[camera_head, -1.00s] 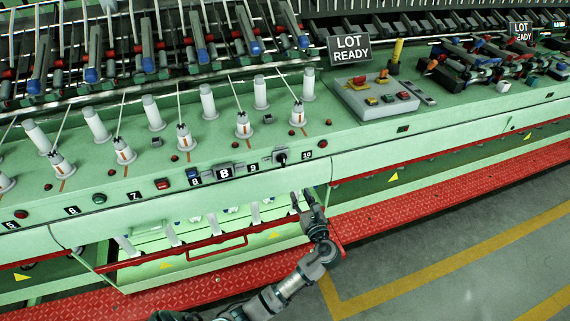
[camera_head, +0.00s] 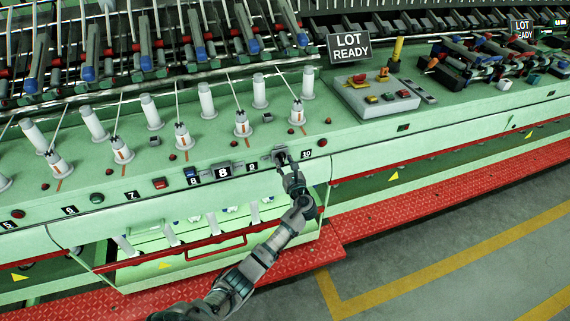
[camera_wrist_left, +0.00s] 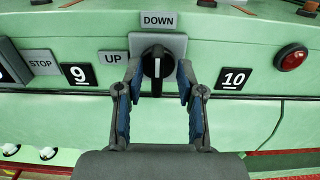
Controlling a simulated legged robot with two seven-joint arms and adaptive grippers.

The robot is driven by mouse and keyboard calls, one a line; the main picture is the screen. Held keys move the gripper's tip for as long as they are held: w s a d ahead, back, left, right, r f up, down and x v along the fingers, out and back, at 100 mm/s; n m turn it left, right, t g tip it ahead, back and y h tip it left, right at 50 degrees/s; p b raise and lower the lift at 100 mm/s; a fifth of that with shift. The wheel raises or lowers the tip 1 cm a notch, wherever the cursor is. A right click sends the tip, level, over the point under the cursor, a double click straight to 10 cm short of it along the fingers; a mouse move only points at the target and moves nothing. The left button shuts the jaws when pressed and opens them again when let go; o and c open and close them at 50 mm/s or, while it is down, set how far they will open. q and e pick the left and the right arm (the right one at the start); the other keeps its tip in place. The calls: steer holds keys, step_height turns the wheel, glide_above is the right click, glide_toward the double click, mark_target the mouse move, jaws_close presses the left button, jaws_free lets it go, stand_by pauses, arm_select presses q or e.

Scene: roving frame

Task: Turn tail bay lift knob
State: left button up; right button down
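The lift knob (camera_wrist_left: 157,62) is a black rotary knob with a white line, on a grey plate on the green front panel between the "9" and "10" labels. The line stands upright, pointing to the "DOWN" label (camera_wrist_left: 158,20); the "UP" label (camera_wrist_left: 115,57) is to its left. My left gripper (camera_wrist_left: 158,82) is open, with one blue-padded finger on each side of the knob and gaps showing. I cannot tell how deep the fingertips reach. In the head view, the left gripper (camera_head: 286,168) is at the knob's plate and largely covers the knob. My right gripper is out of view.
A red button (camera_wrist_left: 291,57) is right of the "10" label. A "STOP" label (camera_wrist_left: 40,62) is left of "9". An open lower bay with a red handle (camera_head: 217,247) lies beneath my left arm. White bobbins (camera_head: 241,124) stand on the ledge above.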

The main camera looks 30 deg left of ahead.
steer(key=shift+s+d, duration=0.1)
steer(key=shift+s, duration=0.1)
arm_select(q)
steer(key=shift+a, duration=0.15)
jaws_close()
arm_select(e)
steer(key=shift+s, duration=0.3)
